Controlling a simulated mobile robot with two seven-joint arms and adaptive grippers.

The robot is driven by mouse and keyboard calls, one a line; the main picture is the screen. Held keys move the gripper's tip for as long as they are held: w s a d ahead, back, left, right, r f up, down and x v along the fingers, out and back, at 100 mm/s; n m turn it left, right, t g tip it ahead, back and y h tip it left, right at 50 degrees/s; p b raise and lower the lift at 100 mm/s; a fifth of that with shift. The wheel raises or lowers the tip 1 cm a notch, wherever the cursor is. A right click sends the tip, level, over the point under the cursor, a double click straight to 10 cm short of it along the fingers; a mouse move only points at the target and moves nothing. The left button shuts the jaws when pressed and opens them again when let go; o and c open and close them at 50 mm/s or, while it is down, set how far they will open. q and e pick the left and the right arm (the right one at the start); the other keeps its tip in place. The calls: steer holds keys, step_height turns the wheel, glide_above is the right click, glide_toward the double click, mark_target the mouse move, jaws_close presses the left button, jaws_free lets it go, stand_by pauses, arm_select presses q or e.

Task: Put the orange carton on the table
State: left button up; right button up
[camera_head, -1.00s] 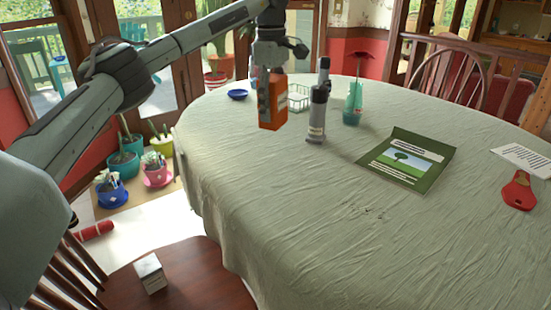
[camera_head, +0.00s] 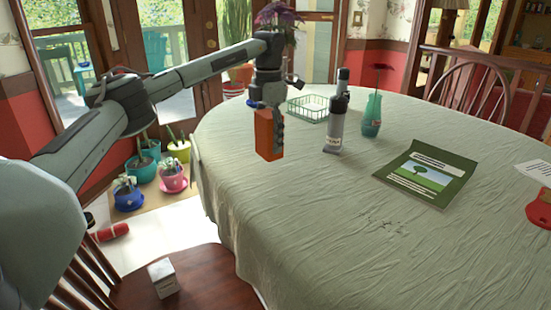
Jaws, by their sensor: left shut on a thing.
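The orange carton (camera_head: 264,135) is upright in my left gripper (camera_head: 272,112), which comes down on it from above and is shut on it. The carton is at the left part of the table (camera_head: 330,225), which has a pale green cloth. I cannot tell whether the carton's bottom touches the cloth or is just above it. The fingers cover part of the carton's right side. My right gripper is not in view.
A teal vase (camera_head: 372,115), a green booklet (camera_head: 424,174) and a red item (camera_head: 541,209) are farther right. The table's front middle is clear. A chair with a small box (camera_head: 163,278) stands in front.

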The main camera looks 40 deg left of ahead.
mark_target(275, 157)
arm_select(q)
steer(key=shift+d+f, duration=0.7)
steer(key=shift+d, duration=0.2)
steer(key=shift+f, duration=1.8)
steer(key=shift+f, duration=0.1)
steer(key=o, duration=0.8)
steer(key=shift+f, duration=0.1)
steer(key=o, duration=0.4)
steer(key=shift+o, duration=0.2)
